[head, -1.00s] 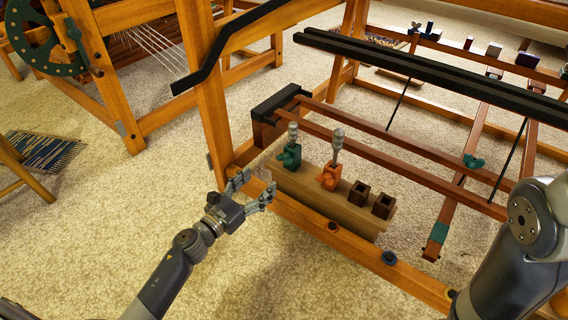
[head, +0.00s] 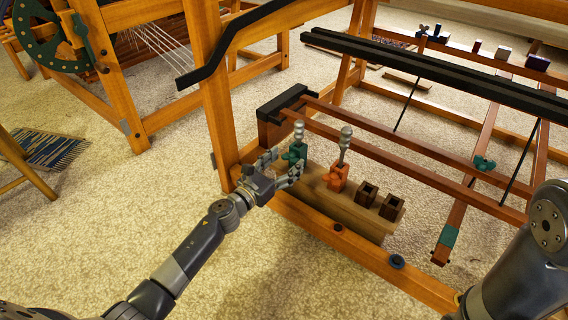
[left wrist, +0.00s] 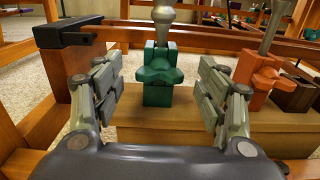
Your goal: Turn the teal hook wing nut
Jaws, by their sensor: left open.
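The teal hook holder with its teal wing nut (head: 295,153) stands upright at the left end of a wooden rack, with a grey handle rising from it. In the left wrist view the teal wing nut (left wrist: 159,74) faces me, centred between the fingers. My left gripper (head: 283,170) is open in front of it, with one finger on each side and visible gaps to the teal part. The left wrist view shows both open fingers (left wrist: 160,88). My right gripper is out of view; only my right arm shows at the right edge.
An orange holder (head: 336,178) with a similar handle stands right of the teal one, also seen in the wrist view (left wrist: 260,78). Two dark square sockets (head: 366,194) follow on the rack (head: 345,218). A loom post (head: 212,90) rises left of the gripper.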

